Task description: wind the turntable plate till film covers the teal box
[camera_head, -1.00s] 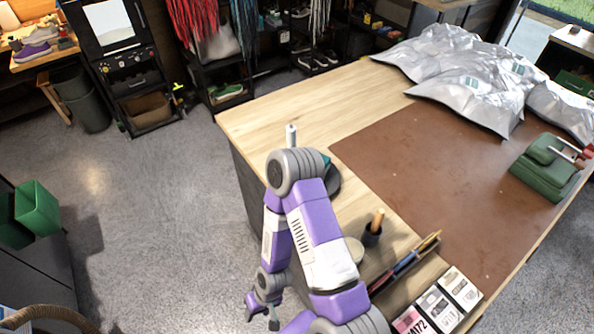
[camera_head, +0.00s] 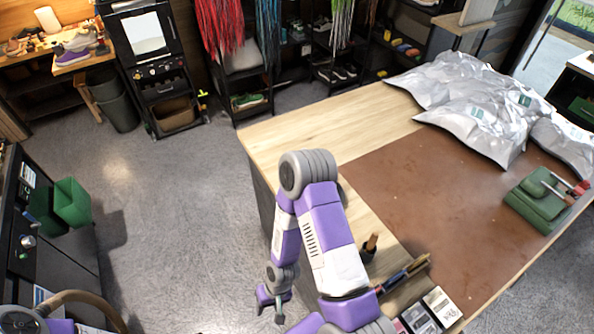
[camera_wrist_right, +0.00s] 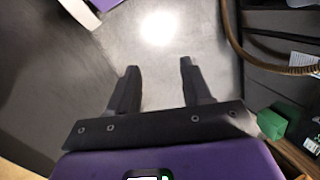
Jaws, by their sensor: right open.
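My right gripper (camera_head: 270,312) is open and hangs low beside the near left side of the workbench (camera_head: 318,122), over the floor. In the right wrist view its two fingers (camera_wrist_right: 158,68) are spread apart, with nothing between them and grey floor beyond. I cannot make out the turntable plate, the film or the teal box in the current views. My raised right arm hides part of the bench's left edge. My left gripper is not in view.
Silver bags (camera_head: 475,110) lie at the back of the bench and a green case (camera_head: 540,200) at its right. A brown mat (camera_head: 430,190) is mostly bare. A green bin (camera_head: 72,202) stands at the left. The floor (camera_head: 180,220) between is clear.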

